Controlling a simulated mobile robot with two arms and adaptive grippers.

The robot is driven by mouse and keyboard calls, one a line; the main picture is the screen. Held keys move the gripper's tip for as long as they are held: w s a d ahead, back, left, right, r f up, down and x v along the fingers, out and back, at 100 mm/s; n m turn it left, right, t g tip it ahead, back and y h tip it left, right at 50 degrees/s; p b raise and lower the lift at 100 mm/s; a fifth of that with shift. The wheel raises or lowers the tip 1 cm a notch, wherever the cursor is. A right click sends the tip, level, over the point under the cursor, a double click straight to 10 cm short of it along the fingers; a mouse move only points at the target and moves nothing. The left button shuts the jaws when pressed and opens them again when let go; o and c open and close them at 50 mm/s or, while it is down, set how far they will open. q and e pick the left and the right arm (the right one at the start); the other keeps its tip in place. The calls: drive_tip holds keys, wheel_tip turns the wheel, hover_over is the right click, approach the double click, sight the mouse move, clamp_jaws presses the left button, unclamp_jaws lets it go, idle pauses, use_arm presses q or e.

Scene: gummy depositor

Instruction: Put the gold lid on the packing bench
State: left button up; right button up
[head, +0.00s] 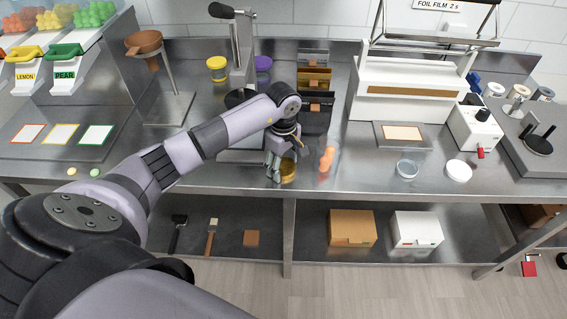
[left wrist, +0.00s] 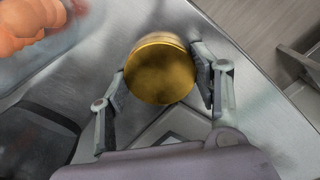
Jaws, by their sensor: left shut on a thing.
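The gold lid (left wrist: 160,72) is a round, shiny gold piece between the fingers of my left gripper (left wrist: 160,82). In the head view the lid (head: 288,170) shows beneath my left gripper (head: 280,166), over the front part of the steel packing bench (head: 345,178). The left gripper is shut on it, with one finger on each side. I cannot tell whether the lid touches the bench top. My right gripper is not in either view.
A clear round dish (head: 407,169) and a white lid (head: 458,171) sit further right. A yellow-lidded jar (head: 217,69) stands at the back. Bench top is bare between the bag and the dish.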

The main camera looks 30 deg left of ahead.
sight(283, 166)
use_arm(q)
drive_tip(key=o, duration=1.9)
drive_tip(key=shift+f, duration=0.1)
drive_tip(key=shift+c, duration=0.2)
drive_tip(key=shift+r, duration=0.35)
wheel_tip(283, 166, up, 12)
drive_tip(key=b, duration=0.3)
drive_tip(key=shift+f, duration=0.15)
